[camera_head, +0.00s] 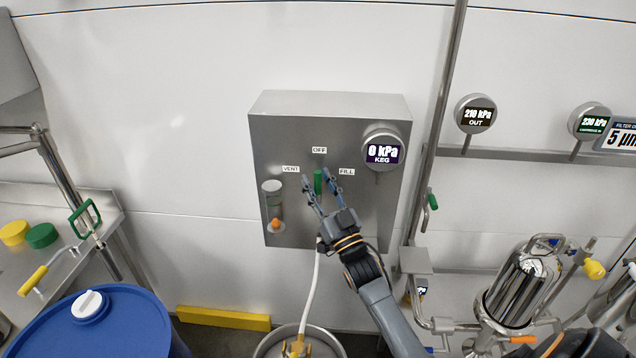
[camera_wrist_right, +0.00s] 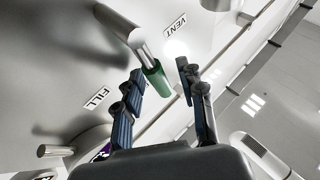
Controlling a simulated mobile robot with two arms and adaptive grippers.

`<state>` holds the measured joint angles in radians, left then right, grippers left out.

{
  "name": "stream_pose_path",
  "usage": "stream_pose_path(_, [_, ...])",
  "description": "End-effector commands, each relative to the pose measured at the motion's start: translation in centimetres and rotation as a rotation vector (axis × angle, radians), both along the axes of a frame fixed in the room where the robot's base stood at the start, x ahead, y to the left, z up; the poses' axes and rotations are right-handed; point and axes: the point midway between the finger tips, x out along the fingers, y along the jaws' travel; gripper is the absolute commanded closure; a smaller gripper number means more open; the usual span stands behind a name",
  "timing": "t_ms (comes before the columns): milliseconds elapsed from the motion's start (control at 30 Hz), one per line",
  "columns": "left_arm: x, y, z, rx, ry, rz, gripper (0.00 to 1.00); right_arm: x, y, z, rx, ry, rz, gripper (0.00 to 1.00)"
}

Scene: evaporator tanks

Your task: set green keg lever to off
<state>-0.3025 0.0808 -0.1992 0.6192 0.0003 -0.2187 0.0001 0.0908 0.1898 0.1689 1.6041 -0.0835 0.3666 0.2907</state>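The green keg lever (camera_head: 318,182) is on the front of a grey metal box, below the OFF label (camera_head: 319,150) and between the VENT (camera_head: 291,169) and FILL (camera_head: 347,171) labels. It looks about upright in the head view. My right gripper (camera_head: 317,181) is open, with one finger on each side of the lever. In the right wrist view, the green handle (camera_wrist_right: 156,78) on its metal stem reaches between the spread fingertips (camera_wrist_right: 160,75). It is nearer the left finger there; contact is unclear. My left gripper is not in view.
A KEG gauge (camera_head: 383,152) reading 0 kPa is at the box's right. A clear cylinder with an orange part (camera_head: 275,223) is at its lower left. A vertical pipe with another green handle (camera_head: 432,201) stands right of the box. A blue drum (camera_head: 100,325) is lower left.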

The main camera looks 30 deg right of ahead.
Motion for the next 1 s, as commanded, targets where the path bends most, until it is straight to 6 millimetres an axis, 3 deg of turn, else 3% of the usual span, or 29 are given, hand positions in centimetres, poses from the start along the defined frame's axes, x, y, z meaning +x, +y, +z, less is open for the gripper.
stream_pose_path(533, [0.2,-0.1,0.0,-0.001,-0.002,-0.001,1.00,-8.7,0.5,-5.0,0.002,0.004,0.000,0.61])
stream_pose_path(700, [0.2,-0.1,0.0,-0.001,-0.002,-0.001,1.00,-10.0,0.6,-5.6,0.001,0.001,0.000,0.61])
stream_pose_path(1000, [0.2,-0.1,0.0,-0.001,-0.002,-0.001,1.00,-10.2,0.6,-5.7,0.000,0.000,-0.001,0.61])
